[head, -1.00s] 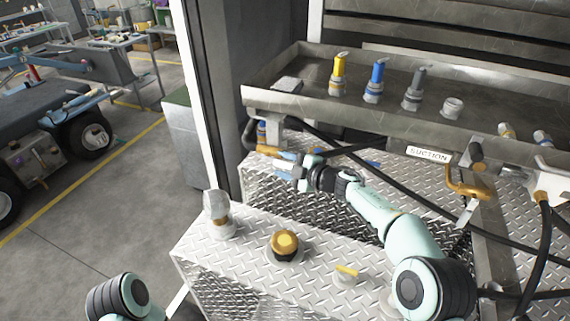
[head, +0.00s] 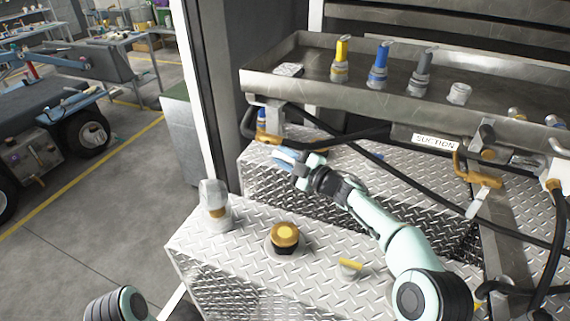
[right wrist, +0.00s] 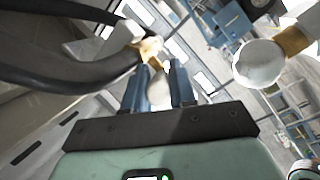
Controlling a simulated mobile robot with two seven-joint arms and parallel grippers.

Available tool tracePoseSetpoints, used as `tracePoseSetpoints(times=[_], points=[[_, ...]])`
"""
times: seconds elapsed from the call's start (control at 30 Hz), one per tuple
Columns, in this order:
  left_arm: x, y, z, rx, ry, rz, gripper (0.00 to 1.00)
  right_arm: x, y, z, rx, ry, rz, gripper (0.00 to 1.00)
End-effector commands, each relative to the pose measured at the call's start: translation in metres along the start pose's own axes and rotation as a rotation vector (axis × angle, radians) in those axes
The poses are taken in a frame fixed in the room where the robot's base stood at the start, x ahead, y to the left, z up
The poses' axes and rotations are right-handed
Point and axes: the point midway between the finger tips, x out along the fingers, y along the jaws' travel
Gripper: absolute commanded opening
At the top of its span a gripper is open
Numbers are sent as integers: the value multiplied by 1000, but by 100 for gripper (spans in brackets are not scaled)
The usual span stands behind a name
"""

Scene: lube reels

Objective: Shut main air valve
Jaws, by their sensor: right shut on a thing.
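A brass-yellow valve handle (head: 268,139) sits under the left end of the metal tray, by a black hose; no label shows on it. My right gripper (head: 281,153) reaches to it from the right, just below it. In the right wrist view my right gripper's blue fingers (right wrist: 160,70) are close together on the brass handle (right wrist: 150,50), the hose bending off to the left. The exact contact is partly hidden by the fingers. My left gripper is out of view; only part of my left arm shows at the bottom left.
The steel tray (head: 300,84) with several coloured nozzles overhangs the valve. Black hoses cross behind my right arm. Another brass valve (head: 478,172) hangs near the SUCTION sign (head: 435,142).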

Motion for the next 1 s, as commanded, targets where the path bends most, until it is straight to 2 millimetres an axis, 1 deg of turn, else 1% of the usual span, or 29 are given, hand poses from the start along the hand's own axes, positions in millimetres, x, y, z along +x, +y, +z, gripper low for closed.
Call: tracePoseSetpoints(times=[0.03,0.2,0.4,0.63,1.0], points=[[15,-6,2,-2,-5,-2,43,0,-10,7,15,19,27,0],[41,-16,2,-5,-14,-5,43,3,-16,10,52,88,118,0],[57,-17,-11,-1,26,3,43,6,-20,12,86,148,202,0],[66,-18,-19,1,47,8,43,8,-21,12,108,185,253,0],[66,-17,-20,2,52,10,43,9,-21,10,113,193,263,0]])
